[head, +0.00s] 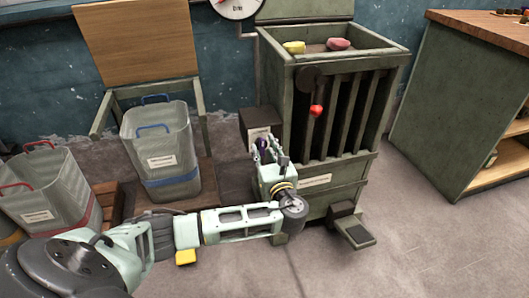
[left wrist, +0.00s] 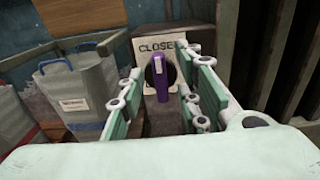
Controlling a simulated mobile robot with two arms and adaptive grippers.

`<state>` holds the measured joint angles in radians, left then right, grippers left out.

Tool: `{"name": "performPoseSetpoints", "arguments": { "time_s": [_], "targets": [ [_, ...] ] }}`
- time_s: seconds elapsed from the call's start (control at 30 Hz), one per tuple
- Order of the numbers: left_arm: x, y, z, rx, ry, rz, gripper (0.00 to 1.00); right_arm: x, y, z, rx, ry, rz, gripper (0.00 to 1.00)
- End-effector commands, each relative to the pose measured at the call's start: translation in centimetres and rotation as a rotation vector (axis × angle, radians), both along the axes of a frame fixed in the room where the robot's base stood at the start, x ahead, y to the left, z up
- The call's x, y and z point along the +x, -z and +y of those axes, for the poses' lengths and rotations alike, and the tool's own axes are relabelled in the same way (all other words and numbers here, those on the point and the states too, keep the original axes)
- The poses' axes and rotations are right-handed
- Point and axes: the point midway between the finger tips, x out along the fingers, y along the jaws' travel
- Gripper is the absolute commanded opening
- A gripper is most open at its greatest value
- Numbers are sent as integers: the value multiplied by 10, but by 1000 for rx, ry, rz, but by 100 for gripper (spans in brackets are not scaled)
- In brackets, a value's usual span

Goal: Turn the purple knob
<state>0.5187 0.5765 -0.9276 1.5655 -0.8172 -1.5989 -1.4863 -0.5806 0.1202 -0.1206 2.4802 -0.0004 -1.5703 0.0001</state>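The purple knob (left wrist: 160,78) is an upright purple bar on a round dark base, set on a light plate lettered "CLOSE" on a dark box. In the head view the knob (head: 262,144) is a small purple patch, partly hidden by my left gripper (head: 271,153). In the left wrist view my left gripper (left wrist: 160,100) has its fingers apart, one on each side of the knob in the picture. Gaps show between the knob and both fingers. I cannot tell how far the fingertips reach past it. My right gripper is not in view.
A green slatted cabinet (head: 316,175) with a red-knobbed lever (head: 316,110) stands right beside the box. A pedal (head: 352,232) juts from its foot. Bins with blue handles (head: 160,150) and red handles (head: 45,190) stand left. Floor at right is clear.

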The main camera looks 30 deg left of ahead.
Motion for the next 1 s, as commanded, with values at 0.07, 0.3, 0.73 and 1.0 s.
{"name": "performPoseSetpoints", "arguments": {
  "time_s": [0.07,0.3,0.73,1.0],
  "targets": [
    [0,0,0,0,0,0,31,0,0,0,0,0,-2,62],
    [0,0,0,-1,0,0,21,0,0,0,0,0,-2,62],
    [0,0,0,-1,0,0,0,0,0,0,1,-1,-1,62],
    [0,0,0,-28,0,-28,0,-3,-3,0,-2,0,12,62]
  ]
}}
